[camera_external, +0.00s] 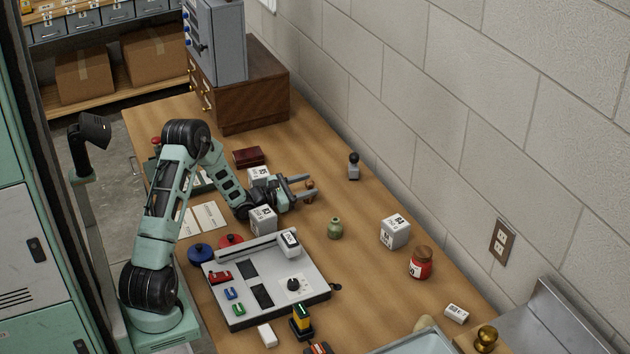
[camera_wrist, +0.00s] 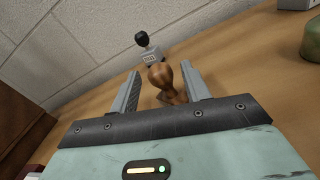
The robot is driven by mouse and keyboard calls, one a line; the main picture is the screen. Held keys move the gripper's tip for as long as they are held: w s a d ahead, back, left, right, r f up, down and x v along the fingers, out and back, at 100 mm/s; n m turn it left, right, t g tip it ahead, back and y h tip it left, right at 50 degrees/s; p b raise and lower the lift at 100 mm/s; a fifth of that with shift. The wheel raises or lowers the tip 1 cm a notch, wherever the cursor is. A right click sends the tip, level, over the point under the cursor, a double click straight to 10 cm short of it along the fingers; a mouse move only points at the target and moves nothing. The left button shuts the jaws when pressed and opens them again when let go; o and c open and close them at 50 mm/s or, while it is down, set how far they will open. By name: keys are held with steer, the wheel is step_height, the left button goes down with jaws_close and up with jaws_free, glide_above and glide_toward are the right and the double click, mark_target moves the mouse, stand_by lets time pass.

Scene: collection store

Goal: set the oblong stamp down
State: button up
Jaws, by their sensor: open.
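A brown wooden-handled stamp (camera_external: 310,185) stands on the wooden table (camera_external: 365,265). My gripper (camera_external: 306,189) is open, low over the table, one finger on each side of this stamp. In the wrist view a gap shows on both sides of the knob. A second stamp with a black knob and a grey block (camera_external: 353,168) stands upright just beyond my fingertips. I cannot tell for certain which one is the oblong stamp.
White numbered cubes (camera_external: 263,220) stand by my wrist, and another (camera_external: 395,231) is farther right. A green jar (camera_external: 335,228) and a red jar (camera_external: 420,264) stand nearby. A grey tray (camera_external: 316,292) lies in front. Bare table surrounds the green jar.

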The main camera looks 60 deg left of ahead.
mark_target(255, 221)
steer(key=shift+s+a, duration=0.1)
steer(key=shift+s, duration=0.9)
step_height(255, 221, up, 7)
steer(key=shift+w+p, duration=0.15)
steer(key=shift+p, duration=0.3)
steer(key=s+d+m+g+h+p, duration=0.1)
steer(key=s+d+m+g+h, duration=0.25)
steer(key=d+m, duration=0.4)
steer(key=s+d+m+g+h+p, duration=0.1)
steer(key=s+d+m+g+h, duration=0.15)
steer(key=d+m+g, duration=0.45)
steer(key=s+a+f+m+g+y, duration=0.1)
steer(key=s+m+g+y, duration=0.1)
steer(key=s, duration=0.8)
steer(key=s+a+f+m+g+y+b, duration=0.1)
steer(key=s+m, duration=0.4)
steer(key=s, duration=0.5)
steer(key=s+a+f+m+g+y+b, duration=0.1)
steer(key=s+m+g+y, duration=0.2)
steer(key=s, duration=0.7)
steer(key=shift+s+a+f+m+g+y, duration=0.1)
steer(key=shift+s+a+m+g+y, duration=0.15)
steer(key=shift+m+g, duration=0.35)
step_height(255, 221, up, 17)
steer(key=p, duration=1.6)
steer(key=shift+w+f, duration=0.2)
